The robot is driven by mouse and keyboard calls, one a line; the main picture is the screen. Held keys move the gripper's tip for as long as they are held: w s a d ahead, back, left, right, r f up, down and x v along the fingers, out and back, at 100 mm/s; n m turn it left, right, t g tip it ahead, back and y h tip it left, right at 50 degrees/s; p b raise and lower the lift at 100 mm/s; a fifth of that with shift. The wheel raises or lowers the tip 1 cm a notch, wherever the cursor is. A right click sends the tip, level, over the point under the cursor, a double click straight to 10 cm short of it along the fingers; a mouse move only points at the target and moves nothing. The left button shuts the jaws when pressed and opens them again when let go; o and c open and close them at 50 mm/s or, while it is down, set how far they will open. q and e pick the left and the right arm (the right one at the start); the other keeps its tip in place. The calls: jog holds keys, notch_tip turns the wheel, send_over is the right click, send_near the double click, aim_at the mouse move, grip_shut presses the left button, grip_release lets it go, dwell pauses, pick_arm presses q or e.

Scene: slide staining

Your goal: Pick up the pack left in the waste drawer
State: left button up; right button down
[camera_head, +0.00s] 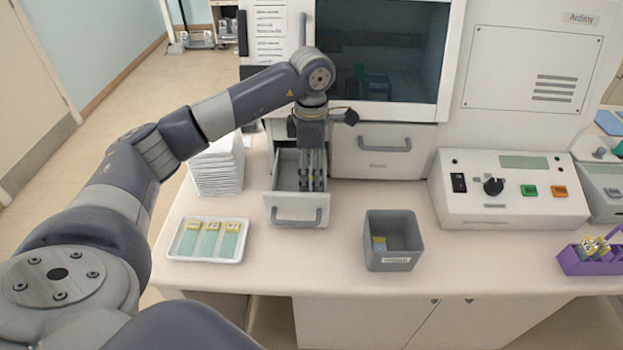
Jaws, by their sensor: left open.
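The waste drawer (297,209) is pulled open at the front of the machine, left of centre. My left gripper (312,184) comes down into the right side of the drawer with its fingers pointing down, open. The pack cannot be made out; the gripper and the drawer front hide part of the drawer's inside. The bare left part of the drawer floor shows. My right gripper is not in view.
A closed drawer (378,150) is right of the open one. A white stack (217,165) stands close on its left. A white slide tray (206,240), a grey bin (393,241), a control box (508,190) and a purple rack (592,261) stand on the counter.

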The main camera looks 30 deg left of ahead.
pick_arm(q)
jog(key=shift+f, duration=1.15)
jog(key=c, duration=1.1)
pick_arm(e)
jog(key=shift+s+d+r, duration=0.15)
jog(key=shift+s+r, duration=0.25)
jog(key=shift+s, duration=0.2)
pick_arm(q)
jog(key=shift+r, duration=0.15)
